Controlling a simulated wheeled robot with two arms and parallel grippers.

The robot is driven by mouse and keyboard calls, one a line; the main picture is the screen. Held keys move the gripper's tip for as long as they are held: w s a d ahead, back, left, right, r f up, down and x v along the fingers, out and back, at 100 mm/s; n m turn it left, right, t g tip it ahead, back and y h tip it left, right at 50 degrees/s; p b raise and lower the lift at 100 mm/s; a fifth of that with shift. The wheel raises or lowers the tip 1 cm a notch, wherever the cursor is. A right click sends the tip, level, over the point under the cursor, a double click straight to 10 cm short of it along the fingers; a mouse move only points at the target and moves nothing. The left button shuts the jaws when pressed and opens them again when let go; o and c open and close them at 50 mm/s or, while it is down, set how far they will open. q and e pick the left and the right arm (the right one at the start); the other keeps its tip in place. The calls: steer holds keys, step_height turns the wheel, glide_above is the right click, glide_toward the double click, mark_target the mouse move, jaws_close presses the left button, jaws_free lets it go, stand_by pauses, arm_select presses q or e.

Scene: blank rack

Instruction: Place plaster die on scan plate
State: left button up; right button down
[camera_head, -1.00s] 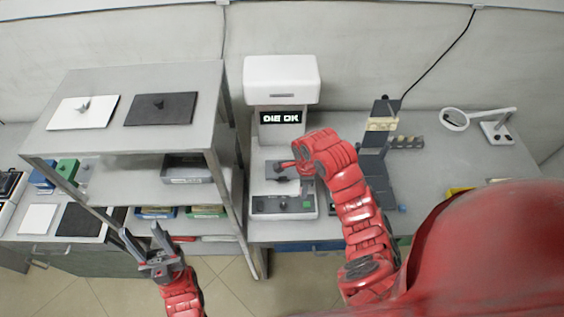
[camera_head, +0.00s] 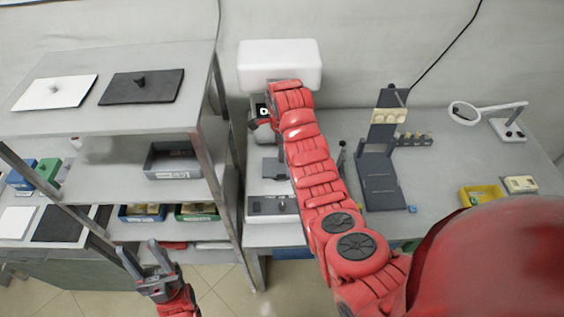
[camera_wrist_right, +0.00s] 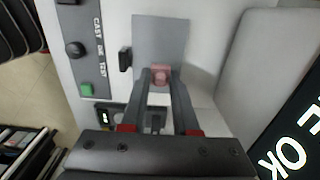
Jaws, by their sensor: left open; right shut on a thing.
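My right gripper (camera_wrist_right: 158,95) is shut on a small pinkish die (camera_wrist_right: 161,74), seen between its fingertips in the right wrist view. In the head view the right gripper (camera_head: 262,121) is in front of the white test machine's (camera_head: 280,62) display, above its grey plate (camera_head: 274,168); the die cannot be made out there. The wrist view shows this grey plate (camera_wrist_right: 160,32) behind the die. A white plate (camera_head: 62,96) and a dark plate (camera_head: 160,88), each bearing a small peg-like piece, lie on the rack's top shelf. My left gripper (camera_head: 142,254) is open and empty, low before the rack.
The metal rack (camera_head: 200,70) stands left of the machine, its post close beside it. A grey tray (camera_head: 180,172) is on its middle shelf. A dark stand (camera_head: 380,180) and a magnifier lamp (camera_head: 505,125) are on the bench at right.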

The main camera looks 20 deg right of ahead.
step_height(320, 180, down, 3)
steer(key=shift+s+f+p, duration=0.1)
steer(key=shift+s+p, duration=0.05)
steer(key=shift+p, duration=0.8)
steer(key=shift+f, duration=0.15)
steer(key=shift+f, duration=0.1)
steer(key=c, duration=0.7)
jaws_free()
